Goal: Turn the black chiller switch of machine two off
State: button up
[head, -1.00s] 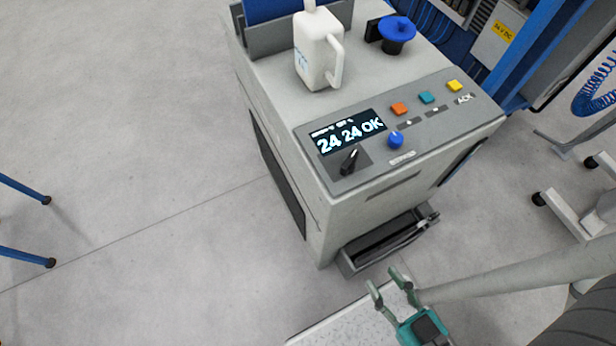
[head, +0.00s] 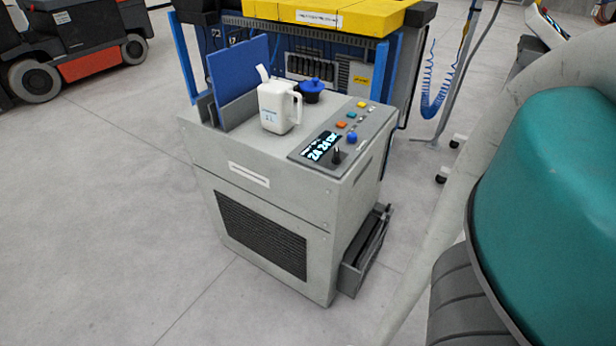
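The black chiller switch (head: 337,155) is a small black lever on the sloped control panel of a grey chiller cabinet (head: 265,190), at the panel's near end beside the lit display (head: 322,146). The lever stands roughly upright in this view. The display seems to read 24 24 and OK, though it is small. I cannot tell from the frame which machine number this is. My gripper's fingers are out of the frame.
On the cabinet top stand a white jug (head: 278,107), a blue-capped filler (head: 312,90) and a blue panel (head: 238,72) in a grey holder. A blue knob (head: 351,138) and coloured buttons share the control panel. A grey tray (head: 364,250) juts from the cabinet's right side.

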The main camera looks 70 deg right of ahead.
aim_at(336, 160)
jog(key=j+z, duration=0.15)
jog(key=j, duration=0.2)
jog(key=k+j+z, duration=0.2)
jog(key=j, duration=0.15)
jog(key=j+z, duration=0.15)
jog(key=z, duration=1.25)
jog(key=i+l+z, duration=0.1)
jog(key=i+z, duration=0.3)
jog(key=k, duration=0.1)
